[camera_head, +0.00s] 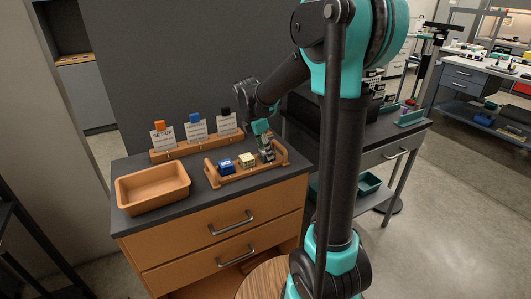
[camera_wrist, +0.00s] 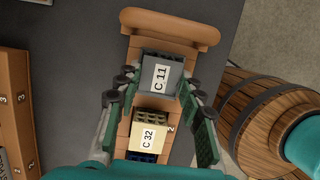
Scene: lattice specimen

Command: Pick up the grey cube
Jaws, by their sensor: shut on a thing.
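The grey cube (camera_wrist: 160,76) bears a white label reading C 11 and sits at the end of the wooden tray (camera_wrist: 172,26) in the wrist view. My gripper (camera_wrist: 159,86) is shut on it, with a finger against each side. In the head view my gripper (camera_head: 264,142) is over the right end of the tray (camera_head: 213,178), and the grey cube is mostly hidden by the fingers. A cream cube (camera_wrist: 149,133) labelled C 32 stands next to the grey one. A blue cube (camera_wrist: 141,157) is beyond it, partly cut off by my gripper.
An empty wooden bin (camera_head: 152,190) stands at the left of the dark-topped cabinet. A wooden rack with label cards (camera_head: 196,129) stands behind the tray. A barrel (camera_wrist: 268,112) is beside the cabinet. A side table with teal trays (camera_head: 412,118) is at the right.

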